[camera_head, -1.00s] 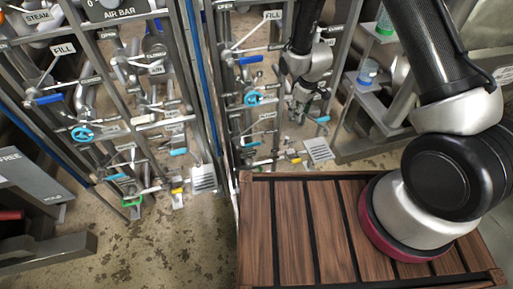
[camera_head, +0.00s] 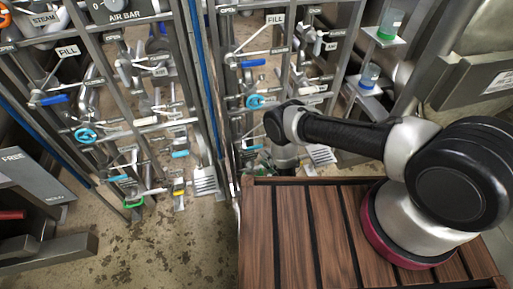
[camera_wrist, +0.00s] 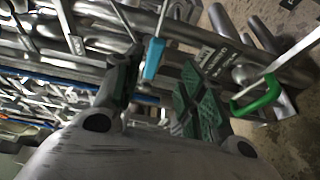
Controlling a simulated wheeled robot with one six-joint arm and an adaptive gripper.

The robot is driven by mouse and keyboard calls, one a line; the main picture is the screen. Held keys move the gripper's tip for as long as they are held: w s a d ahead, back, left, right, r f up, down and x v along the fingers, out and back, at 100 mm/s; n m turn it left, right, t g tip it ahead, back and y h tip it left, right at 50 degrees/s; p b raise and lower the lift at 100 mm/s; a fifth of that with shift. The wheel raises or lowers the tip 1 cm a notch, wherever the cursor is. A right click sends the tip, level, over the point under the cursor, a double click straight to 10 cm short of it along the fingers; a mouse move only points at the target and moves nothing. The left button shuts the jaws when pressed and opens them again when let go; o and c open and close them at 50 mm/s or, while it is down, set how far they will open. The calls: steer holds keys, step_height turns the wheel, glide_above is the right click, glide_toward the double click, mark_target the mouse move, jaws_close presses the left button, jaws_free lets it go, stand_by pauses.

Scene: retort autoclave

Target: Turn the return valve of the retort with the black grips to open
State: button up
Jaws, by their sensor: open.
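My gripper (camera_wrist: 160,68) is open in the wrist view, its two green-padded fingers apart. A cyan handle (camera_wrist: 153,58) shows in the gap between the fingertips; I cannot tell how near it is, and nothing is gripped. A green handle (camera_wrist: 256,96) on a pale lever is to the right of the fingers. A small dark label (camera_wrist: 214,64) on the pipe between them is too blurred to read. I cannot pick out a return valve or black grips by sight. In the head view my gripper is hidden below the arm and behind the wooden deck.
In the head view, two valve frames stand side by side, with FILL labels (camera_head: 67,52) and (camera_head: 275,19), blue handles and cyan wheels (camera_head: 86,135) and (camera_head: 256,102). The left one has a low green handle (camera_head: 133,204). A shelf (camera_head: 384,38) holds containers at right. Open floor (camera_head: 165,255) lies left.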

mark_target(258, 148)
steer(key=shift+t, duration=0.3)
steer(key=x, duration=0.7)
steer(key=shift+w+a+r, duration=0.25)
steer(key=shift+w+r, duration=0.05)
steer(key=shift+c, duration=0.2)
jaws_close()
